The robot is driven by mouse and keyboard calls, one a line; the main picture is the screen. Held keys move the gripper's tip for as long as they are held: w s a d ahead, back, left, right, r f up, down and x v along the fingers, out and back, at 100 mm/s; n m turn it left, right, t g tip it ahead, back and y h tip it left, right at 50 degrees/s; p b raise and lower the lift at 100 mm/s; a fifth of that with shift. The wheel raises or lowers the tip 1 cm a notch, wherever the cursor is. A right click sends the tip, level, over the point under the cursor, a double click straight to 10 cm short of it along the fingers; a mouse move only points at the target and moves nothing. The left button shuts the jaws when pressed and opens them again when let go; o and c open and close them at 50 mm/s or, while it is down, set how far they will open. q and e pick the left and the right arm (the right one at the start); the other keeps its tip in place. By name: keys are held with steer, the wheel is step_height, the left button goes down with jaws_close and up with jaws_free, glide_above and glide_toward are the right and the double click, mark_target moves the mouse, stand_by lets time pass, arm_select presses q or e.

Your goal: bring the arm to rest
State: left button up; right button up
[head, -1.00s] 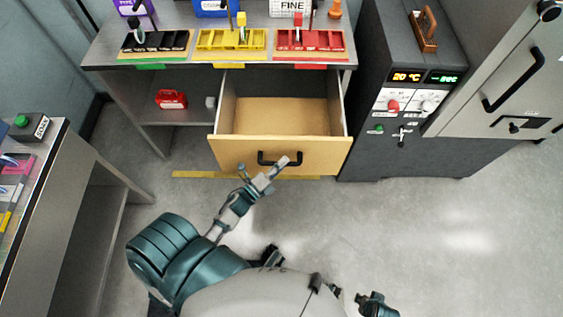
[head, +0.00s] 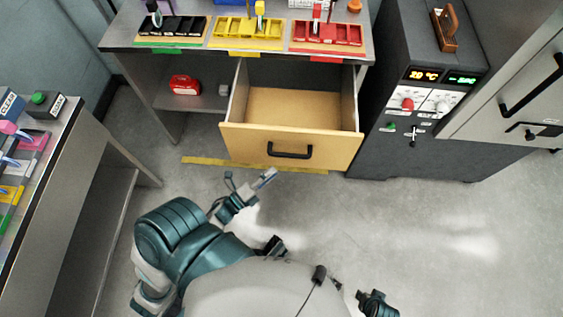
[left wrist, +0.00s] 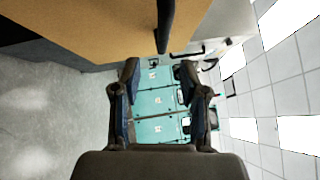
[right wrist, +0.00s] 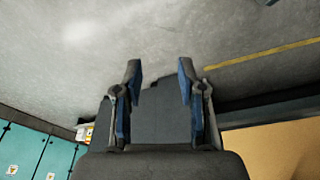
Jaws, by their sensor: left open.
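My left gripper (head: 267,178) is in front of and below the open drawer's black handle (head: 290,150) in the head view, apart from it. In the left wrist view its two fingers (left wrist: 158,78) are spread with nothing between them, and the handle (left wrist: 165,22) shows above them beside the wooden drawer front (left wrist: 85,28). My right gripper (right wrist: 159,78) shows in the right wrist view with its fingers apart and empty, over the grey floor. The right arm is mostly hidden in the head view.
The wooden drawer (head: 290,108) stands pulled out under the bench (head: 125,38), which carries black, yellow and red trays. A dark cabinet (head: 380,130) stands right of it. Another table (head: 60,150) is at left. The floor (head: 430,240) at right is clear.

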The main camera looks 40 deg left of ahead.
arm_select(q)
steer(key=shift+v, duration=1.05)
step_height(320, 180, down, 15)
steer(key=n+g+y+p, duration=0.45)
steer(key=n+g, duration=0.25)
steer(key=n, duration=0.6)
steer(key=s+d+f+n+g+p, duration=0.1)
steer(key=s+d+f+n+g, duration=0.2)
steer(key=s+f+g, duration=0.2)
steer(key=s+d+f+n+g+p, duration=0.1)
steer(key=s+d+f+n+g, duration=0.2)
steer(key=s, duration=0.6)
step_height(320, 180, down, 3)
steer(key=shift+s+d+f+n+g, duration=0.15)
steer(key=shift+s+d+n+g, duration=0.35)
steer(key=shift+g, duration=0.7)
arm_select(e)
steer(key=s+f, duration=0.2)
steer(key=f, duration=0.7)
steer(key=s+f, duration=0.1)
steer(key=f, duration=0.8)
steer(key=shift+s+d+g, duration=0.15)
steer(key=shift+s+g, duration=0.15)
steer(key=shift+s, duration=0.1)
